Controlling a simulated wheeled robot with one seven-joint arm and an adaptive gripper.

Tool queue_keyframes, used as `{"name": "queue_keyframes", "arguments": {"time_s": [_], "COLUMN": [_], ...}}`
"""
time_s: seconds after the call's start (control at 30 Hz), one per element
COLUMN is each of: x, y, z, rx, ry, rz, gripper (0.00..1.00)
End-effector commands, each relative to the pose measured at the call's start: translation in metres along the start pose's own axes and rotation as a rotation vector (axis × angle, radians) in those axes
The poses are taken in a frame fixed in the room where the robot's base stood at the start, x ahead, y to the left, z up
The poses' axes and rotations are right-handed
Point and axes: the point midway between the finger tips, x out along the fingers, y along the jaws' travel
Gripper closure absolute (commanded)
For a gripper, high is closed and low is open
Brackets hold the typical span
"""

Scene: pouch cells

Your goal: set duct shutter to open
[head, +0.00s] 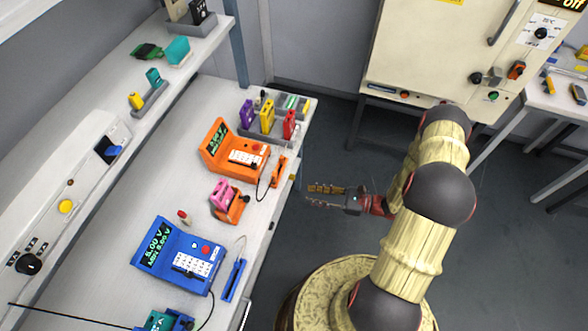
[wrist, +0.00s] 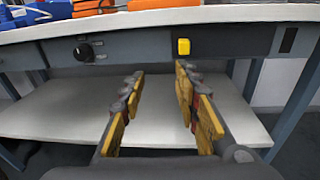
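No part in view carries a readable duct shutter label, so I cannot tell for certain which one it is. A black plate with a blue handle (head: 115,151) sits on the sloping grey panel (head: 85,178) at the left of the head view. My gripper (head: 310,194) is beyond the bench's right edge, over the floor and far from that handle. In the wrist view my gripper (wrist: 158,76) is open and empty. Its fingers point at the bench's front rail, which bears a black knob (wrist: 84,52) and a yellow switch (wrist: 184,47). The fingers are apart from both.
The white bench (head: 105,205) holds an orange meter (head: 232,150), a blue meter (head: 178,257) and a pink block (head: 222,193). A black dial (head: 28,263) and yellow button (head: 65,206) share the sloping panel. A cream oven (head: 430,50) stands behind. A lower shelf (wrist: 150,110) is bare.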

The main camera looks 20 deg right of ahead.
Motion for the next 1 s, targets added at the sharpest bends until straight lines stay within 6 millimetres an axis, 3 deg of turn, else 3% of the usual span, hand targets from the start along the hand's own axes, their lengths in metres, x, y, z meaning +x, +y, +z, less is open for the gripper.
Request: {"name": "queue_keyframes", "arguments": {"time_s": [0.07,0.17,0.37,0.7,1.0], "x": [-0.002,-0.003,0.015,0.062,0.074], "y": [-0.021,-0.032,-0.033,-0.037,-0.039], "z": [0.008,0.017,0.021,0.024,0.025], "rx": [-0.018,-0.024,-0.033,-0.033,-0.032], "ry": [-0.026,-0.058,-0.069,-0.068,-0.068], "rz": [-0.054,-0.096,-0.091,-0.09,-0.092], "gripper": [0.68,0.68,0.68,0.68,0.68]}}
